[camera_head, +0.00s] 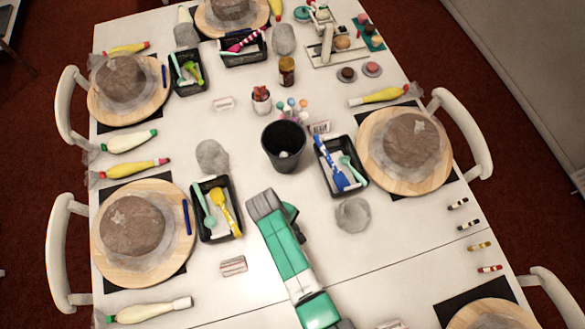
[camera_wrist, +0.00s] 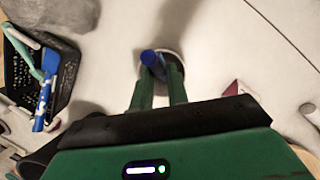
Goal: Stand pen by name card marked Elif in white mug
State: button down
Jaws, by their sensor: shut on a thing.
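My gripper (camera_wrist: 158,75) is shut on a blue pen (camera_wrist: 148,58), whose end shows between the two green fingers in the wrist view. A small round, pale-rimmed shape with a dark inside (camera_wrist: 172,56) shows at the fingertips; it may be the white mug, but the fingers cover much of it. I cannot tell whether the pen is inside it. In the head view, my gripper (camera_head: 266,203) is over the table, right of the left black tray. No mug is clear there; my arm may hide it. Small name cards (camera_head: 233,266) (camera_head: 223,103) (camera_head: 320,128) are unreadable.
Black trays stand left (camera_head: 207,235) and right (camera_head: 322,172) of my gripper. A dark bin (camera_head: 268,152) stands just beyond.

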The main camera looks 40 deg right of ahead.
jog(key=shift+w+f, duration=0.15)
jog(key=shift+f, duration=0.2)
jog(key=c, duration=1.3)
grip_release()
jog(key=v, duration=0.8)
jog(key=shift+a+f, duration=0.1)
